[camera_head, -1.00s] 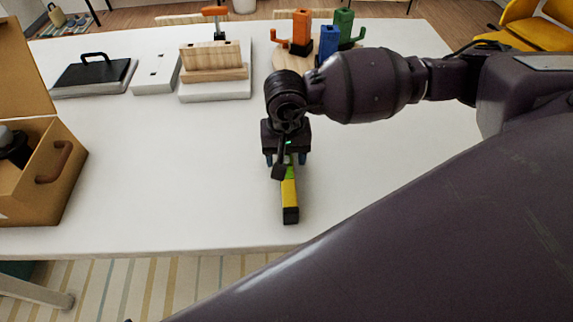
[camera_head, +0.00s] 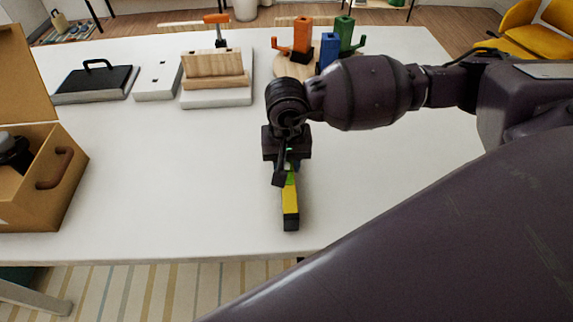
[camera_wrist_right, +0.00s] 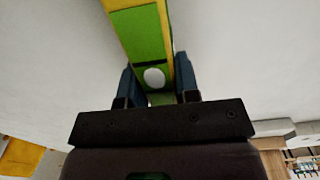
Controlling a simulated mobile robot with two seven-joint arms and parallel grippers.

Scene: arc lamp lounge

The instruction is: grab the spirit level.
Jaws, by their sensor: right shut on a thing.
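The spirit level (camera_head: 290,204) is a yellow bar with a green middle part and a dark end cap. In the head view it points toward the table's front edge, and its far part is hidden under my right gripper (camera_head: 286,168). In the right wrist view the level (camera_wrist_right: 138,38) runs between the two blue fingers of the right gripper (camera_wrist_right: 158,88), which is shut on its green part. A pale round spot shows on the level there. I cannot tell whether the level touches the table. My left gripper is not in view.
The white table (camera_head: 160,180) is clear around the level. At the back stand a wooden block on a white base (camera_head: 217,95), a black handled board (camera_head: 95,80) and orange (camera_head: 301,36), blue and green pieces. An open cardboard box (camera_head: 60,190) is at the left.

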